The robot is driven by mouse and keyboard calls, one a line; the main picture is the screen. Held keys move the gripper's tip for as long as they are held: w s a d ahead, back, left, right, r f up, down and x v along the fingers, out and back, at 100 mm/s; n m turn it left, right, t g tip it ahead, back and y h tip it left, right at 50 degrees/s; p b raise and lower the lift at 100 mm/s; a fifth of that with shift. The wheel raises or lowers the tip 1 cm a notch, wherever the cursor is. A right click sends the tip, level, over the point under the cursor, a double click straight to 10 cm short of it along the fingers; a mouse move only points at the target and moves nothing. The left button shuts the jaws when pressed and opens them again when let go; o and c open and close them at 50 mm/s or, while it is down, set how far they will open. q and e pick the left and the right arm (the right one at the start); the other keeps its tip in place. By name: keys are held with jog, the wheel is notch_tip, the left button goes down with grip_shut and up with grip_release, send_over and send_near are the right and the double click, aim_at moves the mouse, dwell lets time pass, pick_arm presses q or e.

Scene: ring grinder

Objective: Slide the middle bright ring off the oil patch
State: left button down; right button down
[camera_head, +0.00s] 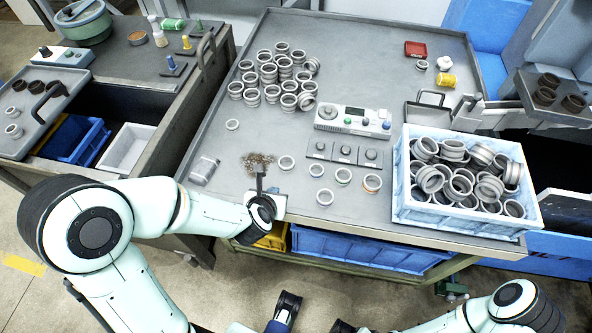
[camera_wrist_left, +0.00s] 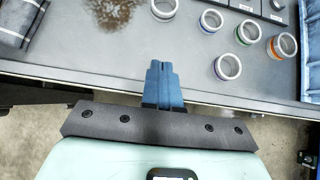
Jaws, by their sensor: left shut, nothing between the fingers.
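The oil patch, a brown speckled stain (camera_head: 257,161), lies near the front of the grey table and shows at the top of the left wrist view (camera_wrist_left: 112,12). A bright ring (camera_head: 286,162) stands just right of the stain, apart from it; it also shows in the left wrist view (camera_wrist_left: 164,9). Other bright rings (camera_head: 316,170) (camera_head: 343,176) continue to the right; I cannot tell which is the middle one. My left gripper (camera_head: 261,178) is shut and empty, in front of the stain; its blue fingers (camera_wrist_left: 164,75) show too. My right gripper (camera_head: 286,308) is low, away from the table; its opening is unclear.
An orange-banded ring (camera_head: 372,183) and another ring (camera_head: 324,197) stand farther right. A blue-white crate (camera_head: 470,219) full of rings is at the right. A control box (camera_head: 353,121), a row of dark pads (camera_head: 343,152) and many clustered rings (camera_head: 284,68) lie behind.

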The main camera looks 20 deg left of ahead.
pick_arm(q)
jog(key=b, duration=0.1)
send_near(285, 171)
notch_tip(285, 171, down, 4)
jog(key=shift+s, duration=0.1)
jog(key=w, duration=0.1)
jog(key=w+a+p, duration=0.1)
jog(key=w, duration=0.1)
jog(key=shift+w, duration=0.6)
